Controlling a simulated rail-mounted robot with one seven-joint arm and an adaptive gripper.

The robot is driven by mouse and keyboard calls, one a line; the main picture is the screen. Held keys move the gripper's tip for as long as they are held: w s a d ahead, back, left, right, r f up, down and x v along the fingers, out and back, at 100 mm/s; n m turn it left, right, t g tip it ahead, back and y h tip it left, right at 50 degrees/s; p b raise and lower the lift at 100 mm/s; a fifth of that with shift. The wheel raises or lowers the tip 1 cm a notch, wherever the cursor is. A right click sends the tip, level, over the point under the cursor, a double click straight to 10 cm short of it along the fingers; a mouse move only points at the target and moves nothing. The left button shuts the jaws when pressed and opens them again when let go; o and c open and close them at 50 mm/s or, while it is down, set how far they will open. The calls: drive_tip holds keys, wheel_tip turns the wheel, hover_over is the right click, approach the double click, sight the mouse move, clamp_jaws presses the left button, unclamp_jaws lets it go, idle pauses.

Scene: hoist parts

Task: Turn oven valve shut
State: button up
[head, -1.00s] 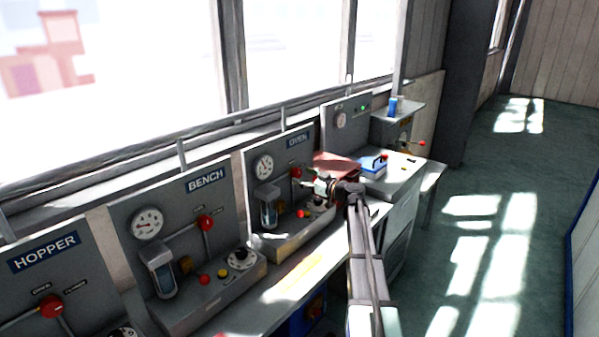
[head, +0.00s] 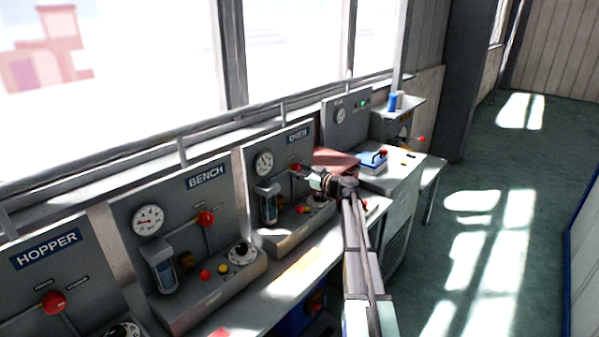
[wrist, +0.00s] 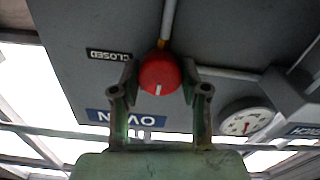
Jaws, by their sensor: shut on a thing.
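The oven valve's round red knob (wrist: 160,74) sits between my two fingers in the wrist view, with a short white mark on its face. A yellow piece shows behind it, near a pipe on the grey panel. My gripper (wrist: 160,88) is shut on the knob, one finger on each side. A CLOSED label (wrist: 109,55) is left of the knob, and the OVEN sign (wrist: 125,118) appears upside down below. In the head view, my gripper (head: 304,172) reaches the oven panel (head: 250,192) from the right and partly hides the red knob (head: 294,167).
The oven gauge (head: 264,163) and a glass cylinder (head: 269,207) are left of the knob. Small coloured buttons sit on the ledge below. The bench panel (head: 180,215) and hopper panel (head: 25,290) stand further left.

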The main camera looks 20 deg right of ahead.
drive_tip(key=shift+f+m+b, duration=0.1)
drive_tip(key=shift+m+b, duration=0.2)
drive_tip(key=shift+b, duration=0.2)
drive_tip(key=m+b, duration=0.2)
drive_tip(key=b, duration=0.2)
drive_tip(key=shift+f+b, duration=0.2)
drive_tip(key=shift+b, duration=0.1)
drive_tip(key=m+b, duration=0.4)
drive_tip(key=shift+r+m+b, duration=0.15)
drive_tip(key=shift+m+b, duration=0.15)
drive_tip(key=shift+m, duration=0.1)
drive_tip(key=m+b, duration=0.2)
drive_tip(key=m, duration=0.3)
drive_tip(key=shift+r, duration=0.2)
drive_tip(key=shift+m, duration=2.8)
drive_tip(key=o, duration=1.1)
drive_tip(key=shift+a, duration=0.1)
drive_tip(key=shift+o, duration=0.2)
